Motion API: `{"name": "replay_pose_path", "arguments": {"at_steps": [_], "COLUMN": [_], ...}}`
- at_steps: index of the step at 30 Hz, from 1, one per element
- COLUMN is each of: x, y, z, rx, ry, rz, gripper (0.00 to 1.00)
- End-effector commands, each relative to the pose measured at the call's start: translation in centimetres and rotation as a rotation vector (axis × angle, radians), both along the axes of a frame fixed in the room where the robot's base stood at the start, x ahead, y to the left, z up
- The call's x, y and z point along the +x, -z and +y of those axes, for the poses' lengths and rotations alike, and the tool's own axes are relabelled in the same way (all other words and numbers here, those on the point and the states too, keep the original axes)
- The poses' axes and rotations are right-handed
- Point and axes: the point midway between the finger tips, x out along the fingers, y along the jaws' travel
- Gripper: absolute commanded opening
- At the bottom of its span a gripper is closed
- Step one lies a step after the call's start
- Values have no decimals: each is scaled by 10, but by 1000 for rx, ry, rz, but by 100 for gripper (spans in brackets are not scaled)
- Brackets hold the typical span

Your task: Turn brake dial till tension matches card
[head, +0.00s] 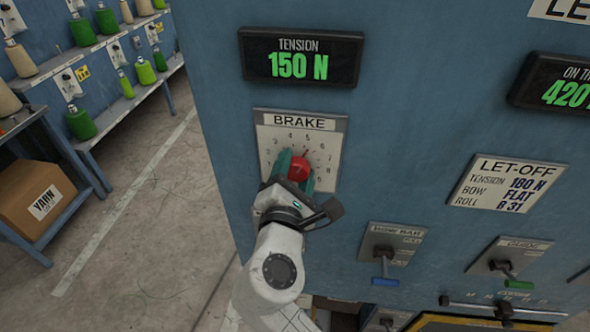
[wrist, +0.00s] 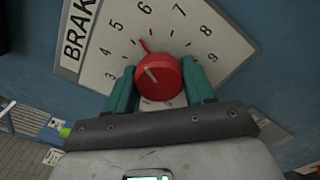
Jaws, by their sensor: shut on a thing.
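The red brake dial (head: 299,168) sits on a pale numbered plate marked BRAKE (head: 332,134). My gripper (head: 296,164) is shut on the dial, its two green fingers on opposite sides of it. The wrist view shows the red dial (wrist: 158,78) between the fingers, with its thin red pointer towards the gap between 5 and 6. The low end of the scale is partly hidden. The tension display (head: 300,60) reads 150 N in green. The LET-OFF card (head: 507,184) appears to read tension 180 N, bow flat, roll B 31.
A second display (head: 560,84) at the right edge shows 420, cut off. Below are levers with a blue handle (head: 385,282) and a green handle (head: 518,285). At left stand yarn shelves and a YARN box (head: 38,203); the floor between is clear.

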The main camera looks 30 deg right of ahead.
Motion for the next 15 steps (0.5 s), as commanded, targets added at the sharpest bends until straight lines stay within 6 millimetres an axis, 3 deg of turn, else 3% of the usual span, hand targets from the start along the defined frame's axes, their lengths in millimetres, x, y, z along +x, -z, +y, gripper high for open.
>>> {"name": "replay_pose_path", "arguments": {"at_steps": [15], "x": [0], "y": [3], "z": [1], "rx": [158], "ry": [1], "rz": [-114], "gripper": [23]}}
